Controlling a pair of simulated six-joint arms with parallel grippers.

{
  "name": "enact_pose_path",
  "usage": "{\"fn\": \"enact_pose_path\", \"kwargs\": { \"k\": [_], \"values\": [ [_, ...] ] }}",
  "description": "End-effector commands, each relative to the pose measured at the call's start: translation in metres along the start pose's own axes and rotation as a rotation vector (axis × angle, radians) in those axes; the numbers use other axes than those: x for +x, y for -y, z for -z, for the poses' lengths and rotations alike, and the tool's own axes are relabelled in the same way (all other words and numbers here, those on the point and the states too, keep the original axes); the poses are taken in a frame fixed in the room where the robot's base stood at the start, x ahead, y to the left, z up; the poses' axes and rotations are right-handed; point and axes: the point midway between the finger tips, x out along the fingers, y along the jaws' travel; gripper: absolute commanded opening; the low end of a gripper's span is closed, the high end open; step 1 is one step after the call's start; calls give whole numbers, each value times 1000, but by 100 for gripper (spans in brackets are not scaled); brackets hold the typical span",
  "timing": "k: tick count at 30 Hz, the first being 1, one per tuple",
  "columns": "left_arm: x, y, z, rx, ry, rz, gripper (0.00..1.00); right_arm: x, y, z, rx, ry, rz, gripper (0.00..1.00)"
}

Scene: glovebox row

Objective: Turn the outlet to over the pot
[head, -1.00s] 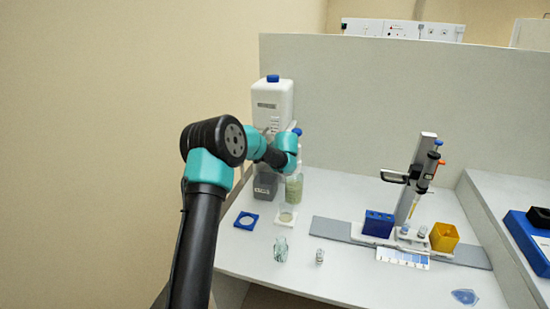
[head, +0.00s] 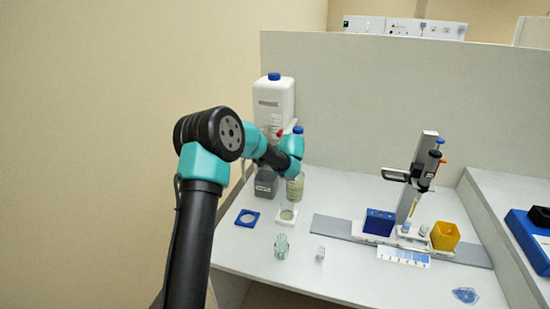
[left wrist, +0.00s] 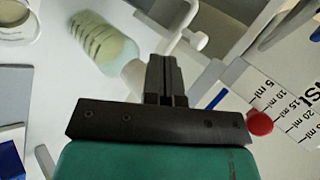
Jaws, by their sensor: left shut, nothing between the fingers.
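A white dispenser jug with a blue cap (head: 273,100) stands at the back left. In the left wrist view, a white spout-like tube, seemingly the outlet (left wrist: 187,38), lies just beyond my fingertips; I cannot tell whether they touch. A red knob (left wrist: 261,122) and a printed ml scale (left wrist: 282,95) show at right. A dark grey square container, possibly the pot (head: 265,185), sits below the jug; I cannot tell where the outlet points relative to it. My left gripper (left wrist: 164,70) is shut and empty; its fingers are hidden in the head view. My right gripper is not in view.
A bottle of greenish liquid (left wrist: 103,40) stands close to my left fingers. A pipette stand (head: 418,178) is at right. The front right bench is mostly clear.

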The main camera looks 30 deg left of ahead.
Motion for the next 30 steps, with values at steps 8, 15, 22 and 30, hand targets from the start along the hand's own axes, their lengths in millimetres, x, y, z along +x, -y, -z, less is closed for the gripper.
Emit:
{"fn": "enact_pose_path", "kwargs": {
  "k": [8, 15, 22, 30],
  "values": [
    [-55, -3, -1, 3, -5, 2, 0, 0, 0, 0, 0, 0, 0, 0],
    [-93, -3, -4, 3, -4, 1, 0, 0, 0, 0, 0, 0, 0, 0],
    [-104, -3, -6, 3, -2, 0, 0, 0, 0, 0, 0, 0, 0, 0],
    [-104, -3, -6, 3, -2, 0, 0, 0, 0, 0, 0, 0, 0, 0]
  ]
}}
